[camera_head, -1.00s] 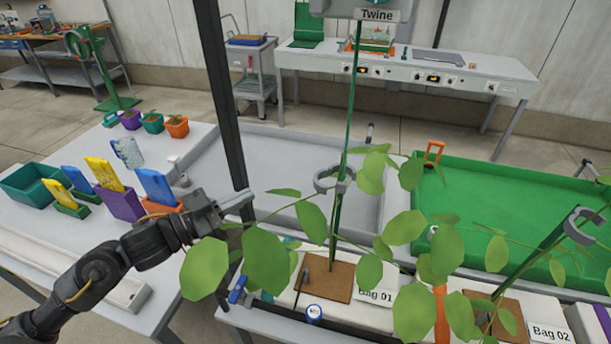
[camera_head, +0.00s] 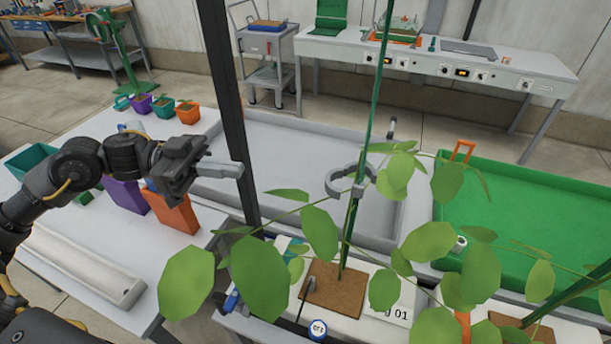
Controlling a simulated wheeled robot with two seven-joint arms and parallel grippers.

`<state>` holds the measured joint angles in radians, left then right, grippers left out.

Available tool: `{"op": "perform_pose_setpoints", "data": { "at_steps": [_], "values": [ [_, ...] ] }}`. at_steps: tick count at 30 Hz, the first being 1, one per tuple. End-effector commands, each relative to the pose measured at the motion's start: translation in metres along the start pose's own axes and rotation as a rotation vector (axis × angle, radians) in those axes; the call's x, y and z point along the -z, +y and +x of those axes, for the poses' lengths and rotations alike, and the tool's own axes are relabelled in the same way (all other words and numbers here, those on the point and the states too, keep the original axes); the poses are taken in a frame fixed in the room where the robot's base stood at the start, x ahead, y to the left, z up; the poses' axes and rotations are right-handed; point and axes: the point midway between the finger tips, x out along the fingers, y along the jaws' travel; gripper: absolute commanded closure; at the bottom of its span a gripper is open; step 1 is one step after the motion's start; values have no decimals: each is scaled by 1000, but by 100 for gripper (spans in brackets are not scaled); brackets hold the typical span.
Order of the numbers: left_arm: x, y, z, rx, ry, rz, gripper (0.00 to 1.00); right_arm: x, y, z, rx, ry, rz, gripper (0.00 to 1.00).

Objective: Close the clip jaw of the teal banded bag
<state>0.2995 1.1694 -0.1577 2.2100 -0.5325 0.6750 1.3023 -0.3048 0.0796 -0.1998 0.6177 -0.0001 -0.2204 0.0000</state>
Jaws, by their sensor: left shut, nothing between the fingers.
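The white grow bag (camera_head: 341,316) has a teal band (camera_head: 281,246) at its left end, partly behind leaves, and a label reading 01. A plant grows from its brown top, its stem running up along green twine. A grey clip (camera_head: 338,188) hangs around the stem and twine above the bag. Its jaw seems to have a gap, but leaves and stem make this hard to tell. My left gripper (camera_head: 238,171) is shut and empty, left of the clip and apart from it, near the dark post. My right gripper is not in view.
A dark upright post (camera_head: 232,110) stands between my left arm and the clip. Broad leaves (camera_head: 258,277) crowd the space below the clip. A grey tray (camera_head: 290,150) and a green tray (camera_head: 520,220) lie behind.

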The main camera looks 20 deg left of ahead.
Motion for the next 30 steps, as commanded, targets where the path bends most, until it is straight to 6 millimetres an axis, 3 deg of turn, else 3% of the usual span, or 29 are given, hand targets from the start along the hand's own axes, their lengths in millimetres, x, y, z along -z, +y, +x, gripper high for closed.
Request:
{"op": "perform_pose_setpoints", "data": {
  "at_steps": [18,24,30],
  "values": [
    [4,1,111,1,2,1,100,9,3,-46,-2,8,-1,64],
    [2,1,129,2,1,1,100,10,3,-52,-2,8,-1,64],
    [0,1,133,3,0,2,100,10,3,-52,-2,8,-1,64]
  ]
}}
